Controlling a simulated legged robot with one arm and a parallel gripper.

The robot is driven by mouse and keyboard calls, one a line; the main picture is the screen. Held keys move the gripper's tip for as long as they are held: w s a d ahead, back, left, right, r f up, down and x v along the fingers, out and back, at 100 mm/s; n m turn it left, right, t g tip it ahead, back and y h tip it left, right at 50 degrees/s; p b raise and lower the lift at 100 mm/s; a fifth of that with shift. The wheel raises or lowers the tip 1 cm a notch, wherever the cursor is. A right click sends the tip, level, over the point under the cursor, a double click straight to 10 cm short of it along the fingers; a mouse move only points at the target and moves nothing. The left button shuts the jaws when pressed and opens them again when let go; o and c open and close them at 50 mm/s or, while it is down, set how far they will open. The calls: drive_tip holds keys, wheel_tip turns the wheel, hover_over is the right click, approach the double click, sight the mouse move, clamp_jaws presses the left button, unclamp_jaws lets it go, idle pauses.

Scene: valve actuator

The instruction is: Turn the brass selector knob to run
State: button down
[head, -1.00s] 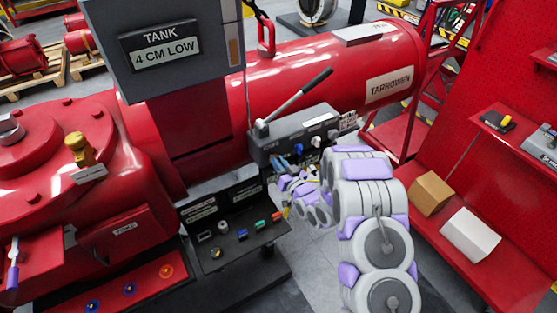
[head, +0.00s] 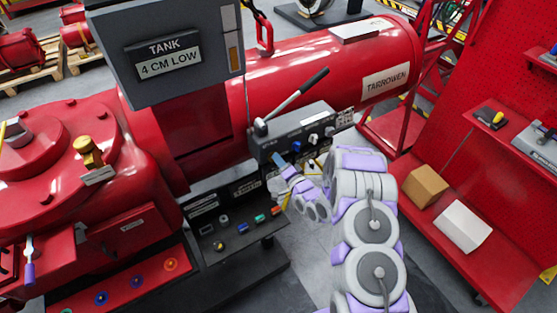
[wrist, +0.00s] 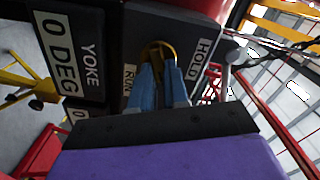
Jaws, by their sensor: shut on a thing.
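The brass selector knob (wrist: 158,47) is in the wrist view, on a dark panel face between a RUN label (wrist: 130,79) on the left and a HOLD label (wrist: 204,60) on the right. My gripper (wrist: 159,68) has its two blue fingers shut on the knob, one on each side. They hide part of it, so its exact pointing is hard to tell. In the head view my gripper (head: 279,159) is at the lower left front of the grey control box (head: 305,124); the knob cannot be made out there.
A long lever (head: 300,98) rises from the box top, with a blue knob (head: 313,138) beside my gripper. A YOKE 0 DEG display (wrist: 72,52) is left of the knob. A tray of small coloured parts (head: 235,242) lies below. A red bench (head: 430,222) is at right.

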drive_tip(key=shift+d+f+m, duration=0.15)
drive_tip(key=shift+f+m, duration=0.05)
drive_tip(key=shift+m, duration=1.4)
drive_tip(key=c, duration=1.3)
unclamp_jaws()
drive_tip(key=shift+w+f, duration=0.1)
drive_tip(key=shift+w, duration=0.05)
drive_tip(key=shift+o, duration=0.9)
drive_tip(key=shift+s, duration=0.2)
drive_tip(key=v, duration=1.7)
drive_tip(key=shift+p, duration=0.35)
drive_tip(key=shift+d, duration=0.15)
